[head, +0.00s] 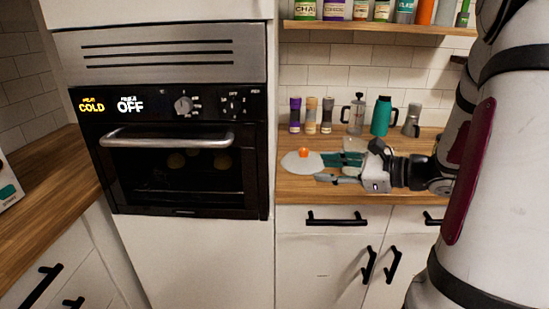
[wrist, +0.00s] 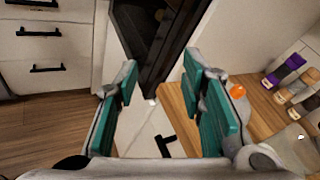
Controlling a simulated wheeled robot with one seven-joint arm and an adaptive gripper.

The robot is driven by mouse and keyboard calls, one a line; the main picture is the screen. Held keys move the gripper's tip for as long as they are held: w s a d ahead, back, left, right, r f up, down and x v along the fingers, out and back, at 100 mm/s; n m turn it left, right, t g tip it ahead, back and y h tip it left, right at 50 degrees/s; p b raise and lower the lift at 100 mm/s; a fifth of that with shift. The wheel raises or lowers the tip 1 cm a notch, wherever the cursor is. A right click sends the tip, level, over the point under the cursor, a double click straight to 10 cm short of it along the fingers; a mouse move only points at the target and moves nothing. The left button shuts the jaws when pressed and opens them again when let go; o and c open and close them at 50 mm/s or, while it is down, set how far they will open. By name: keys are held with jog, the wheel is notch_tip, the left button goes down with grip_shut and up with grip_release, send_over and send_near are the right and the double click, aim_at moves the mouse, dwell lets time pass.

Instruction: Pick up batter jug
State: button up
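No vessel is plainly marked as the batter jug. A teal jug-like vessel (head: 382,116) with a dark handle stands upright at the back of the right counter in the head view. A pale, partly see-through object (head: 356,146) lies behind my gripper, partly hidden, and I cannot tell what it is. My gripper (head: 330,170) reaches left over the counter's front part, apart from the teal vessel. In the wrist view my gripper (wrist: 160,76) has its teal fingers wide apart with nothing between them.
A white round plate or board (head: 292,164) with an orange item (head: 303,152) lies near my fingers. A glass press (head: 356,114), a metal pot (head: 412,120) and several small bottles (head: 310,115) line the back wall. The oven (head: 180,165) is shut, left of the counter.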

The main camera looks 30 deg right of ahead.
jog(key=s+d+f+m+t+h+b, duration=0.25)
jog(key=d+f+m+h, duration=0.3)
jog(key=d, duration=0.55)
jog(key=s+d+f+m+t+h+b, duration=0.25)
jog(key=d+f+m+h, duration=0.3)
jog(key=d, duration=0.55)
jog(key=shift+m+g, duration=0.4)
jog(key=shift+m, duration=0.2)
jog(key=x, duration=0.4)
jog(key=d+x, duration=0.1)
jog(key=x, duration=0.1)
jog(key=shift+w+p, duration=0.15)
jog(key=shift+p, duration=0.25)
jog(key=shift+a+r+x, duration=0.1)
jog(key=shift+a+x, duration=0.05)
jog(key=shift+x, duration=1.45)
jog(key=shift+a+r+x, duration=0.15)
jog(key=shift+x, duration=1.4)
grip_shut()
